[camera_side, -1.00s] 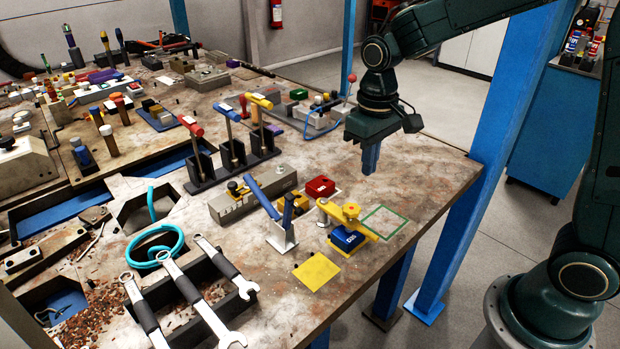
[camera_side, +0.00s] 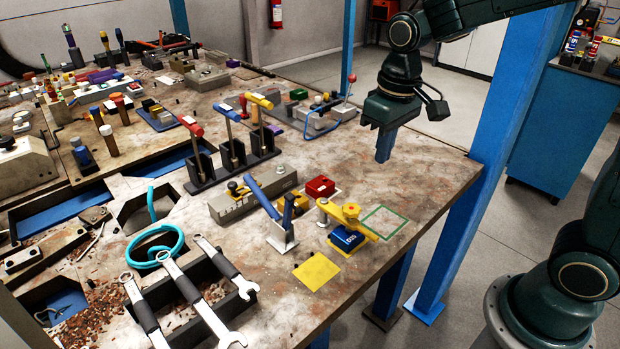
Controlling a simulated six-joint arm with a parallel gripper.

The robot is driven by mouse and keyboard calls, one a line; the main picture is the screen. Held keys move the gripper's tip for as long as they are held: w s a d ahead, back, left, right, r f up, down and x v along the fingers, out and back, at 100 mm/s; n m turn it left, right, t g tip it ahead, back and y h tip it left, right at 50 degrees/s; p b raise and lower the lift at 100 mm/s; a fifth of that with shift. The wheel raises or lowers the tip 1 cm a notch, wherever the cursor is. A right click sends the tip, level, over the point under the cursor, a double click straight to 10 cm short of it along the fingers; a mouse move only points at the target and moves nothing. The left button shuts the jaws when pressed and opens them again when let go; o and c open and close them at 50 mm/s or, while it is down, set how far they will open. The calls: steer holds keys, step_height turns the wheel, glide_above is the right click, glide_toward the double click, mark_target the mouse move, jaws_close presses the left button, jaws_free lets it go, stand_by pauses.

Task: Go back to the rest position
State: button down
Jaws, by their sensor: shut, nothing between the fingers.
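My gripper (camera_side: 384,158) hangs above the right part of the worktable (camera_side: 400,182), near its right edge. Its blue fingers point down and are shut, with nothing between them. It is apart from the things on the table. A green square outline (camera_side: 385,221) lies on the table below it, towards the front. My dark green arm comes in from the upper right.
A yellow and blue device (camera_side: 348,238), a red block (camera_side: 320,187) and a blue-handled clamp (camera_side: 268,200) stand left of the green square. A rack of coloured handles (camera_side: 231,170) stands further left. A blue post (camera_side: 490,120) rises beside the table's right edge.

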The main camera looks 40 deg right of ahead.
steer(key=s+r+t, duration=0.2)
steer(key=s, duration=0.6)
steer(key=s+d+r+t, duration=0.1)
steer(key=s+r+t, duration=0.1)
steer(key=s, duration=0.6)
steer(key=shift+d+r+t, duration=0.25)
steer(key=shift+r+t, duration=0.15)
steer(key=shift+r, duration=0.4)
